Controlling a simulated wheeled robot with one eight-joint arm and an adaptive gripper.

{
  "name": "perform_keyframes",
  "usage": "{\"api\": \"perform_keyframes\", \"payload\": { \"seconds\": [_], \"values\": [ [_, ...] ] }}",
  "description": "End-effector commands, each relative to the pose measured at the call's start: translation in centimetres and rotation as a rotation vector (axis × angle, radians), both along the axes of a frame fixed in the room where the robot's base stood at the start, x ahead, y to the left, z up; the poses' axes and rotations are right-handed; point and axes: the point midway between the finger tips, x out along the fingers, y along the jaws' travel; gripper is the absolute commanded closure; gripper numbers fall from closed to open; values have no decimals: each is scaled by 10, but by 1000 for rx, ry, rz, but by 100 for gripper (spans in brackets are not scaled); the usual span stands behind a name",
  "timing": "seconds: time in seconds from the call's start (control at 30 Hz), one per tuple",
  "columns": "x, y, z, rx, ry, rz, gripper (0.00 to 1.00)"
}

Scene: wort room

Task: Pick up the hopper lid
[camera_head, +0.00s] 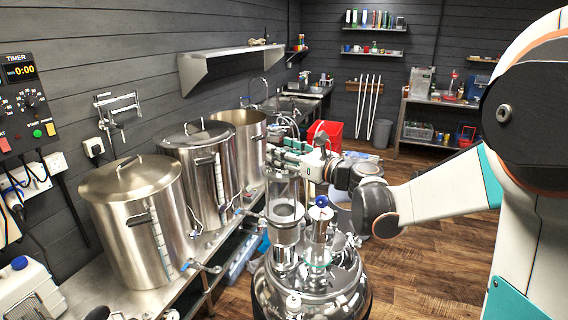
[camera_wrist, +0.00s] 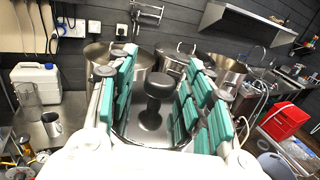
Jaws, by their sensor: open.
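The hopper lid (camera_wrist: 147,122) shows in the wrist view as a grey, shiny plate with a black round knob (camera_wrist: 159,84) standing up from it. My gripper (camera_wrist: 163,64) is open, with its teal-padded fingers on either side of the knob. I see a gap on both sides of the knob. In the head view my gripper (camera_head: 287,158) is level over the top of the clear cylindrical hopper (camera_head: 284,208), which stands on the steel vessel (camera_head: 318,285). There the fingers hide most of the lid and its knob.
Three steel kettles (camera_head: 138,235) stand on the bench to the left. A steel column with a blue knob (camera_head: 321,201) rises close beside the hopper on the right. A red bin (camera_head: 325,134) is behind. Wooden floor to the right is clear.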

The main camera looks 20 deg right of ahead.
Motion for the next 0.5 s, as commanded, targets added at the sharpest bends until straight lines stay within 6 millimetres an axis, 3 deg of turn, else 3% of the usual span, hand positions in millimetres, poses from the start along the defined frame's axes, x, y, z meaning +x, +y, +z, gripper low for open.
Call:
{"api": "perform_keyframes", "payload": {
  "seconds": [0.03,0.2,0.5],
  "values": [
    [0,0,0,0,0,0,60],
    [0,0,0,0,0,0,99],
    [0,0,0,0,0,0,100]
  ]
}}
